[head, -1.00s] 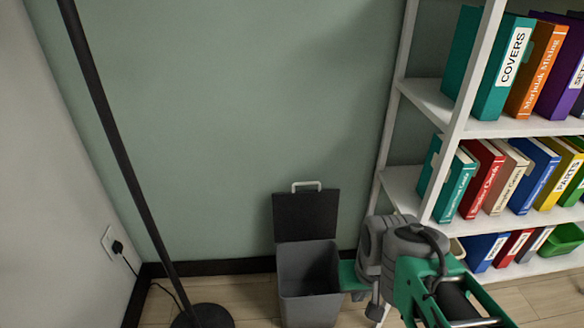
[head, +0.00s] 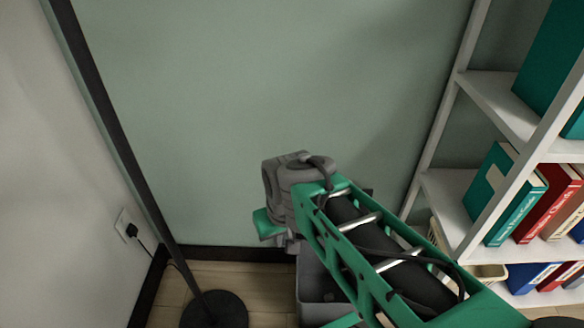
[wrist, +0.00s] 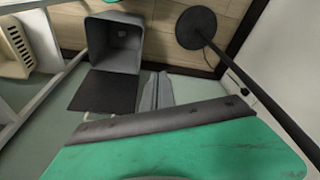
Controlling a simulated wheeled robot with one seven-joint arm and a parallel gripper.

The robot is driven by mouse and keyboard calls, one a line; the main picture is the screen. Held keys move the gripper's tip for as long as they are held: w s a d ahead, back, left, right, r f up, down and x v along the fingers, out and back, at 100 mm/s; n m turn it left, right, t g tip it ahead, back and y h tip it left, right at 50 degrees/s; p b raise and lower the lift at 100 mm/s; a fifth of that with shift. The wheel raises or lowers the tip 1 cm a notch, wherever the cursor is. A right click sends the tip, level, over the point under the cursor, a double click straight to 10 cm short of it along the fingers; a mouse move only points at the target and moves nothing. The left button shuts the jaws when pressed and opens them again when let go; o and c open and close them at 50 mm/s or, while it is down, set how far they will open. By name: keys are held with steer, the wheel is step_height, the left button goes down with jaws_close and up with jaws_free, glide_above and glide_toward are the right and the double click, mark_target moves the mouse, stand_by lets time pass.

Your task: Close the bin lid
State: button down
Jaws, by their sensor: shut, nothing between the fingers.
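The grey bin (head: 318,303) stands on the floor by the wall, partly hidden behind my arm in the head view. The wrist view shows the bin (wrist: 112,55) upside down, with its mouth uncovered. Its dark lid (wrist: 103,92) is open, swung up from the rear edge. A pale handle (wrist: 87,115) shows at the lid's free edge. In the head view my arm hides nearly all of the lid. My gripper (wrist: 158,75) is shut and empty, beside the lid in the wrist picture; I cannot tell whether it touches.
A black floor lamp (head: 213,312) stands left of the bin, its pole leaning across the left of the head view. A white shelf (head: 447,190) with binders stands at the right. A socket with a plug (head: 128,228) is on the left wall. Some bare floor lies between lamp and bin.

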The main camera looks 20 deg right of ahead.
steer(key=w+d+f+m+t+h+b, duration=0.1)
steer(key=w+d+f+b, duration=0.15)
steer(key=w+d, duration=0.9)
steer(key=w+d+f+m+t+b, duration=0.1)
steer(key=w+d+m+b, duration=0.15)
steer(key=w+d, duration=0.9)
step_height(320, 180, down, 8)
steer(key=w+d+b, duration=0.1)
steer(key=d+b, duration=0.1)
steer(key=shift+w+d+n, duration=0.2)
steer(key=shift+w+n, duration=0.1)
steer(key=shift+n, duration=0.05)
